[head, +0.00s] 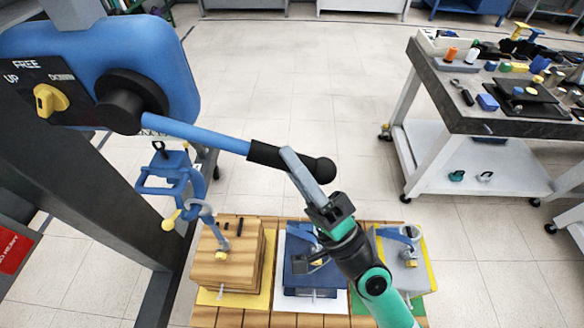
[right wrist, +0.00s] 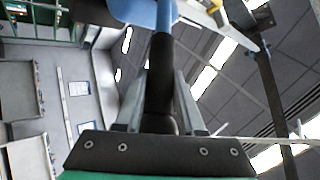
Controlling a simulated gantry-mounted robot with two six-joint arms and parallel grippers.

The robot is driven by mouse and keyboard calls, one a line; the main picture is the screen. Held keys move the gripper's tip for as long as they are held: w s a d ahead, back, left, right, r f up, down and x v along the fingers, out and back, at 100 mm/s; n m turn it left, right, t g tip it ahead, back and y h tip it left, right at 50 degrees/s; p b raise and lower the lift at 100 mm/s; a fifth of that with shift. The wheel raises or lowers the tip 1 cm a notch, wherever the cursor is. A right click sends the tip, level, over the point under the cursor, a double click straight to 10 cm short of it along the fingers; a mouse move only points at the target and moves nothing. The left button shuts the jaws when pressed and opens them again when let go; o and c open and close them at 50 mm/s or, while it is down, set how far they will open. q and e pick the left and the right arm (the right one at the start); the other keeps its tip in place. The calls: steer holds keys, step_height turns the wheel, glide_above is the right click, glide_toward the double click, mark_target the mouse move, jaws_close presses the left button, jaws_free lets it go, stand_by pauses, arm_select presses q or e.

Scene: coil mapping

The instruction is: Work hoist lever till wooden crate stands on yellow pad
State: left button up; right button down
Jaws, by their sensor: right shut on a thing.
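The blue hoist body (head: 150,60) fills the upper left, with a yellow selector knob (head: 50,100) beside the words UP, FREE and DOWN; its exact setting is unclear. The blue hoist lever (head: 200,135) slants down to the right, ending in a black grip (head: 268,154). My right gripper (head: 305,172) is shut on that grip, which also shows between its fingers in the right wrist view (right wrist: 160,85). The wooden crate (head: 225,262) appears upright over the yellow pad (head: 232,299); I cannot tell whether it touches. A blue hook (head: 198,208) hangs at its upper left. My left gripper is not in view.
A blue crate (head: 300,272) over a white pad and a grey crate (head: 405,272) with yellow edging stand to the right, partly behind my right arm. A workbench (head: 500,115) with tools is at the far right. The floor behind the lever is clear.

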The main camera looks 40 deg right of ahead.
stand_by(0.3)
steer(key=c, duration=0.5)
jaws_free()
steer(key=shift+f, duration=0.2)
steer(key=b+v, duration=0.7)
steer(key=v, duration=0.4)
steer(key=shift+s, duration=0.25)
